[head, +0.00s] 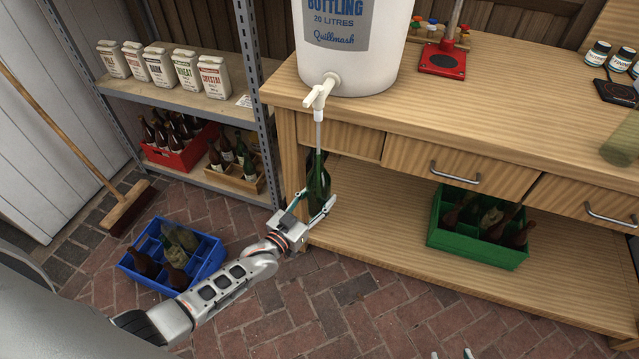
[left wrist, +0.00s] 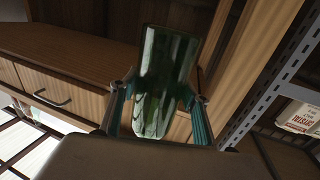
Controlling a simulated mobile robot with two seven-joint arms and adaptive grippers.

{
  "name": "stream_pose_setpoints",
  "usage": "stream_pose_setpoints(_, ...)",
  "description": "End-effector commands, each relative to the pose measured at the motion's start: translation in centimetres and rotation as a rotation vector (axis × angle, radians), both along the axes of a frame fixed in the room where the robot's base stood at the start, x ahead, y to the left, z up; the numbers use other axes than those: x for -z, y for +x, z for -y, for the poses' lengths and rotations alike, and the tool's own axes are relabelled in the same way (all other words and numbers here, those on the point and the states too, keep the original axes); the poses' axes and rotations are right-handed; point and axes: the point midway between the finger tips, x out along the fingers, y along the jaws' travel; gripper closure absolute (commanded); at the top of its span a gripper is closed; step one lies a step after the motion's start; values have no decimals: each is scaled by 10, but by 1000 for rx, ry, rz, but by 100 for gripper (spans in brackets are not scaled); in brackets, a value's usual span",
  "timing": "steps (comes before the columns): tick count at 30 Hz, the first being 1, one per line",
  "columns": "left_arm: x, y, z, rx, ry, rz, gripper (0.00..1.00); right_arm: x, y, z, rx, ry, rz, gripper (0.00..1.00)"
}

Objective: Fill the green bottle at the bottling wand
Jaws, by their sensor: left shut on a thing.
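The green bottle (head: 319,186) stands about upright below the spigot of the white bottling bucket (head: 352,48), in front of the bench's left end. The pale bottling wand (head: 319,132) hangs from the spigot (head: 319,92) and runs down to the bottle's mouth. How deep it reaches inside, and the fill level, I cannot tell. My left gripper (head: 309,205) is shut around the lower part of the bottle. The left wrist view shows the green glass (left wrist: 163,85) between both fingers. Only the tips of my right gripper (head: 452,354) show at the bottom edge, apart with nothing visible between them.
A blue crate (head: 215,262) with bottles stands on the brick floor below my left arm. A green crate (head: 480,250) with bottles stands on the bench's lower shelf (head: 385,235). A metal rack (head: 180,95) holds packets, a red crate (head: 186,155) and a wooden crate.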

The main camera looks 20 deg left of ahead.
Motion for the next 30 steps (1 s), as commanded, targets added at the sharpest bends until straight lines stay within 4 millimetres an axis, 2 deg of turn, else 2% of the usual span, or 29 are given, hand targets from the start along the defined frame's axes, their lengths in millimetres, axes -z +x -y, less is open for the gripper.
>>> stream_pose_setpoints(7,12,0,0,-1,-4,3,87,0,6,-3,-11,2,14,60)
stream_pose_setpoints(20,33,0,0,-1,-4,3,87,5,1,-11,-19,18,4,60)
stream_pose_setpoints(30,49,0,0,-1,-4,3,87,5,7,-13,-20,22,14,60)
